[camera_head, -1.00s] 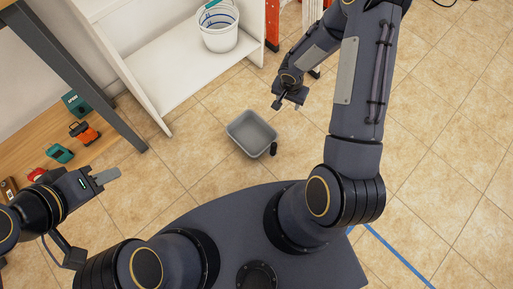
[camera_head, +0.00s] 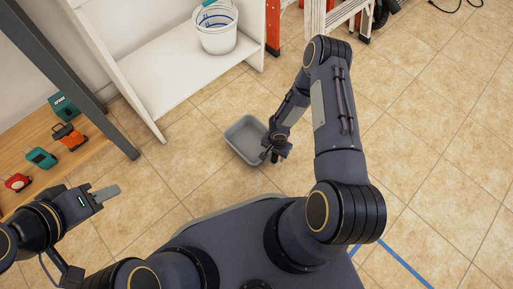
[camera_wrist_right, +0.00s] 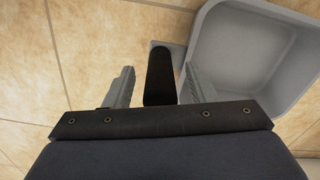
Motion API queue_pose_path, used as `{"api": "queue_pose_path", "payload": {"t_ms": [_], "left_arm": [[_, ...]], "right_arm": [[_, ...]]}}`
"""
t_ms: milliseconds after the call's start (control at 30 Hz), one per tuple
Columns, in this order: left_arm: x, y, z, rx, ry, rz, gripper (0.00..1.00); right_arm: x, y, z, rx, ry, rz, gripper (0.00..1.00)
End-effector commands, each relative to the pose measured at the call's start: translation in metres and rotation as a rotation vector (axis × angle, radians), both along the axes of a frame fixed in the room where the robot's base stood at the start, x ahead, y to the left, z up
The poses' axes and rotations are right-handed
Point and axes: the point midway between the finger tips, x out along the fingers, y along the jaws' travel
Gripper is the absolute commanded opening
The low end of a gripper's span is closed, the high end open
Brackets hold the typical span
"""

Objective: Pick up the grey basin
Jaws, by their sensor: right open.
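The grey basin (camera_head: 241,137) stands on the tiled floor, open side up and empty. In the right wrist view the basin (camera_wrist_right: 245,55) fills the upper right, with a black handle (camera_wrist_right: 160,76) at its near side. My right gripper (camera_wrist_right: 158,85) is open; its two fingers lie to either side of the black handle, with gaps visible. In the head view my right gripper (camera_head: 272,156) is at the basin's right edge and hides the handle. My left gripper (camera_head: 107,193) is away at the left over the floor; its finger gap is not clear.
A white shelf (camera_head: 165,75) holds a white bucket (camera_head: 217,38) behind the basin. An orange ladder (camera_head: 330,18) stands at the back. The floor at right is clear.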

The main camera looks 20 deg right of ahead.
Motion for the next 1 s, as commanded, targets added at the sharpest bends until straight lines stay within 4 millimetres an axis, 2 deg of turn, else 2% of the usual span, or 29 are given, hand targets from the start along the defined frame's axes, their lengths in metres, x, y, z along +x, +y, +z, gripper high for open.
{"api": "queue_pose_path", "payload": {"t_ms": [67, 267, 600, 667, 1000], "left_arm": [[0.0000, 0.0000, -0.0042, 0.000, 0.000, 0.000, 0.36], [0.0000, 0.0000, -0.0029, 0.000, 0.000, 0.000, 0.36], [-0.0001, 0.0000, -0.0029, 0.000, 0.000, 0.000, 0.36], [-0.0001, 0.0000, -0.0029, 0.000, 0.000, 0.000, 0.36], [0.0000, -0.0001, -0.0020, 0.000, 0.000, 0.000, 0.36]], "right_arm": [[0.0002, 0.0001, -0.0082, 0.000, 0.000, 0.000, 0.51], [0.0004, 0.0000, -0.0071, 0.000, -0.001, 0.000, 0.51], [0.0002, 0.0000, -0.0069, -0.001, -0.001, 0.000, 0.06], [0.0003, 0.0000, -0.0069, -0.001, -0.001, 0.000, 0.00], [0.0006, 0.0000, -0.0049, 0.000, -0.001, 0.000, 0.00]]}}
